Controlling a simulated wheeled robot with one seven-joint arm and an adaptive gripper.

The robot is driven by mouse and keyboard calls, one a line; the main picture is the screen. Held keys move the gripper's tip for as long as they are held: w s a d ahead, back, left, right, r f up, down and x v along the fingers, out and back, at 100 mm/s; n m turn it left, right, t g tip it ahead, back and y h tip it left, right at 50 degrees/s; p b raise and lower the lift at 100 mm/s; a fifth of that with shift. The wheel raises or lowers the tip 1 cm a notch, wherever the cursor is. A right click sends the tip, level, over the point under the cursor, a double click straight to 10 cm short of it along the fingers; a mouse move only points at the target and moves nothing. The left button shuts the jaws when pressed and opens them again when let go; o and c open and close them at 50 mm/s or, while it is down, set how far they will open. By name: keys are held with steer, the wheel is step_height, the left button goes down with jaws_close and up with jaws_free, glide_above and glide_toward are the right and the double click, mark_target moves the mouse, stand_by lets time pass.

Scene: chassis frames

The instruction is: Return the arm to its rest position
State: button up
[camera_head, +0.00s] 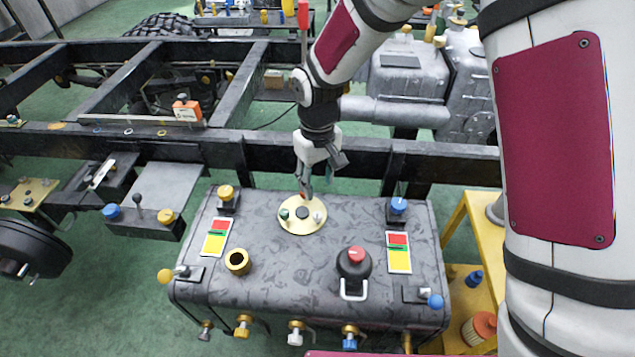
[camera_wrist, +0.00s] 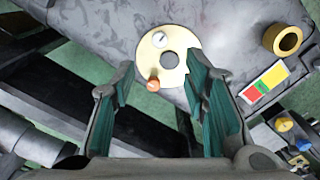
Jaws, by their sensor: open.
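My arm (camera_head: 335,50) reaches in from the upper right. My gripper (camera_head: 306,188) points down at the far part of a round cream plate (camera_head: 302,228) on top of a dark grey tank (camera_head: 300,270). In the wrist view, my gripper (camera_wrist: 160,88) has its two green-lined fingers apart. The cream plate (camera_wrist: 188,52) lies beyond the fingertips, with a white knob (camera_wrist: 160,40) and an orange knob (camera_wrist: 152,84) on it. The orange knob shows between the fingers, but I cannot tell whether they touch it. The gripper appears empty.
A black knob with a red top (camera_head: 355,262), a brass ring (camera_head: 238,261) and two coloured labels (camera_head: 215,238) are on the tank. A black chassis rail (camera_head: 220,152) runs behind it. A yellow stand (camera_head: 455,225) is at the right. Green floor shows at the left.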

steer(key=shift+r, duration=0.1)
steer(key=s+d+r+m+t+p, duration=0.1)
steer(key=s+d+r+p, duration=0.15)
steer(key=d+r, duration=0.4)
steer(key=s+d+r+m+p, duration=0.1)
steer(key=s+d+r, duration=0.25)
steer(key=r, duration=0.55)
steer(key=s+d+r+m+t+p, duration=0.1)
steer(key=s+d+r+p, duration=0.2)
steer(key=r, duration=0.5)
steer(key=s+d+r+m+t+p, duration=0.1)
steer(key=s+d+r, duration=0.3)
steer(key=s, duration=0.6)
steer(key=s+d+r+m+t+p, duration=0.1)
steer(key=s+d+r+m+p, duration=0.2)
steer(key=s, duration=0.7)
step_height(320, 180, up, 4)
steer(key=shift+s+d+f, duration=0.1)
steer(key=shift+s+d, duration=0.1)
steer(key=shift+d, duration=1)
steer(key=shift+a, duration=0.1)
